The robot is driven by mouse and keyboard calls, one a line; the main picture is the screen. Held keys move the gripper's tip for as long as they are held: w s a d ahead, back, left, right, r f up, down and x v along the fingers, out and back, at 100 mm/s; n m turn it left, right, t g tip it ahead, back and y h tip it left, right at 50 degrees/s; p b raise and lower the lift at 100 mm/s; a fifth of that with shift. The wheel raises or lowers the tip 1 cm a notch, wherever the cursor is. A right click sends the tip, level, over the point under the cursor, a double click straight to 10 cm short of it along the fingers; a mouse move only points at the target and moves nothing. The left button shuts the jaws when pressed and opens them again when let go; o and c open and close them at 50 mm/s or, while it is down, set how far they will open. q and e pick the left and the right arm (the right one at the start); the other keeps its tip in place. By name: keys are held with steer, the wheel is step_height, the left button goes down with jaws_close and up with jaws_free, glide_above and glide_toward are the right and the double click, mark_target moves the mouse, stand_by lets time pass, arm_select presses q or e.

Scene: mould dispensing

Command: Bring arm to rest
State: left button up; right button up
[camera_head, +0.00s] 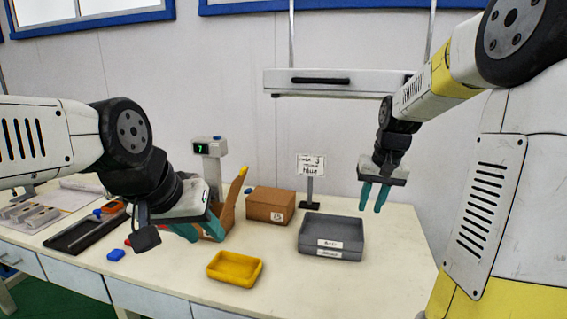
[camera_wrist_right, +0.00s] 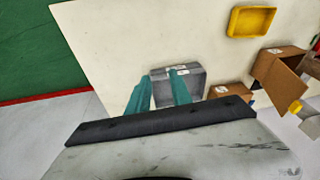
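My right gripper (camera_head: 373,207) hangs in the air at the right, above and to the right of the grey bin (camera_head: 332,230). Its two teal fingers point down, apart, with nothing between them. In the right wrist view the fingers (camera_wrist_right: 159,86) are also apart, with the grey bin (camera_wrist_right: 193,82) beyond them. My left gripper (camera_head: 199,230) is over the table at centre left, in front of an open cardboard box (camera_head: 229,212). Its teal fingers look apart, and I see nothing held; they partly cover the box.
A yellow tray (camera_head: 235,279) lies near the front edge. The right table (camera_head: 392,268) is clear.

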steer(key=s+a+r+n+t, duration=0.1)
steer(key=s+a+r, duration=0.2)
steer(key=s, duration=0.7)
steer(key=s+a+r+n+t+y, duration=0.1)
steer(key=s+a, duration=0.4)
steer(key=s, duration=0.5)
steer(key=shift+s+a+r+t, duration=0.15)
steer(key=shift+s+r+t, duration=0.15)
steer(key=shift+r+t, duration=0.6)
steer(key=shift+r, duration=0.1)
